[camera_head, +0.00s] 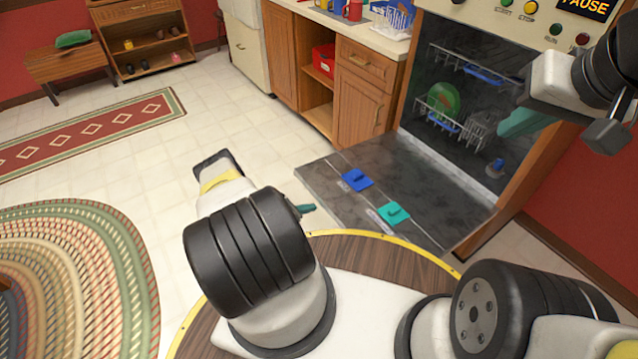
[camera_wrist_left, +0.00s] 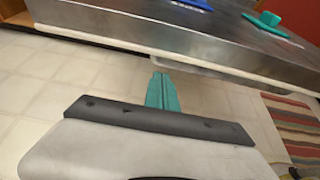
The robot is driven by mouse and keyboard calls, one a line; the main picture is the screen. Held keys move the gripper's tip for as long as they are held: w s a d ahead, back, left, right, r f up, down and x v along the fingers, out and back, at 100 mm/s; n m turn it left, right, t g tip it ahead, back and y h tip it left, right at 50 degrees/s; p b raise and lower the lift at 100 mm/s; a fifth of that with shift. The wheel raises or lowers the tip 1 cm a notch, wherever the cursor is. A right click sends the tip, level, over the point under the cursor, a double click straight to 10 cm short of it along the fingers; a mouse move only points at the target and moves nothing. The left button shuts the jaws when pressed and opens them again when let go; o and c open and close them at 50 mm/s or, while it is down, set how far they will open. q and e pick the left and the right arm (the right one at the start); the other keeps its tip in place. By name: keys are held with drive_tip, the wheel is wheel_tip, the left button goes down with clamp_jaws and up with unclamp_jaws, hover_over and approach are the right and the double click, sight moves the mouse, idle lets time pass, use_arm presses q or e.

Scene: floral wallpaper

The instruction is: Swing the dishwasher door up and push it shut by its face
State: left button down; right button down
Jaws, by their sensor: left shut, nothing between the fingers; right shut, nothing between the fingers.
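The dishwasher door (camera_head: 330,195) lies folded down, its dark grey inner face up. A blue piece (camera_head: 357,180) and a teal piece (camera_head: 394,213) sit on it. The dishwasher (camera_head: 440,60) stands open behind it. My left gripper (camera_head: 307,208) is shut and empty beside the door's near left edge. In the left wrist view its teal fingertips (camera_wrist_left: 160,76) are close to the underside of the door's pale rim (camera_wrist_left: 200,68); I cannot tell whether they touch. My right gripper (camera_head: 507,130) is shut and empty, up in front of the dishwasher opening's right side.
Racks (camera_head: 482,128) inside the dishwasher hold a green plate (camera_head: 444,99). Wooden cabinets (camera_head: 362,105) stand left of the dishwasher. The tiled floor (camera_head: 240,115) left of the door is clear. A braided rug (camera_head: 85,260) lies at the left.

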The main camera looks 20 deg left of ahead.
use_arm(q)
drive_tip(key=shift+d+r, duration=0.1)
drive_tip(key=shift+r, duration=0.9)
